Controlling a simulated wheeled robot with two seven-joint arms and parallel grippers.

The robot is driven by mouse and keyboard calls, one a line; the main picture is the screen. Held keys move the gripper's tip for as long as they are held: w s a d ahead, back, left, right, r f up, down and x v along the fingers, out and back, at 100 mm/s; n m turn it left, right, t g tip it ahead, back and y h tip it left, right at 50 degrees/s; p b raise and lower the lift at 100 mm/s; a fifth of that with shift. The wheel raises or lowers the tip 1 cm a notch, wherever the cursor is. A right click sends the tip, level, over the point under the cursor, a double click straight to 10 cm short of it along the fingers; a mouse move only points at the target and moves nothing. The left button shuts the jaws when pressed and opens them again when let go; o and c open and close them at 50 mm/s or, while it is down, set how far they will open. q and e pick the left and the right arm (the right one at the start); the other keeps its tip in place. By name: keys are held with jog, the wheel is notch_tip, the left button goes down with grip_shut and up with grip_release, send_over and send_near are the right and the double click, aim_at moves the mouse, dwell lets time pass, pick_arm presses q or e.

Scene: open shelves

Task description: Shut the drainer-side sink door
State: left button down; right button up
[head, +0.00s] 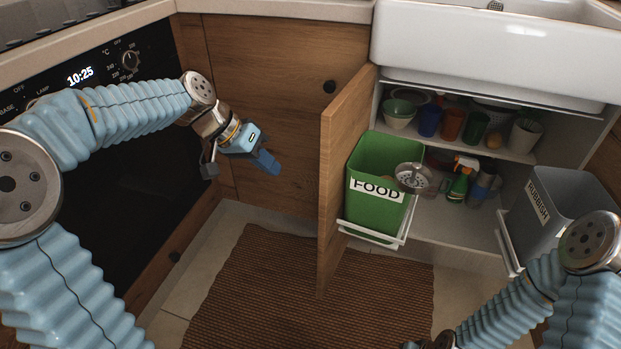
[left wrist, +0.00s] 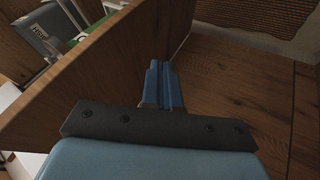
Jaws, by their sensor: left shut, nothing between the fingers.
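A wooden cabinet door (head: 343,165) stands open under the sink, jutting out toward me from the left side of the opening. It also shows in the left wrist view (left wrist: 110,75), large, across the upper left. My left gripper (head: 266,162) is shut and empty, left of this door and apart from it in the head view. In the left wrist view its blue fingers (left wrist: 163,84) are together in front of the wood. My right arm comes in at the lower right, and its fingers are outside the frame.
The open cabinet holds a green FOOD bin (head: 385,160) close beside the door, a grey RUBBISH bin (head: 560,205), bottles, and a shelf of cups and bowls. The white sink (head: 480,50) overhangs above. An oven (head: 150,150) stands left. A brown mat (head: 270,290) covers the floor.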

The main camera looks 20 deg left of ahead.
pick_arm(q)
jog(key=w+d+f, duration=0.1)
jog(key=d+f, duration=0.4)
jog(key=d, duration=0.4)
jog(key=shift+w+f+b, duration=0.4)
jog(key=shift+d, duration=0.15)
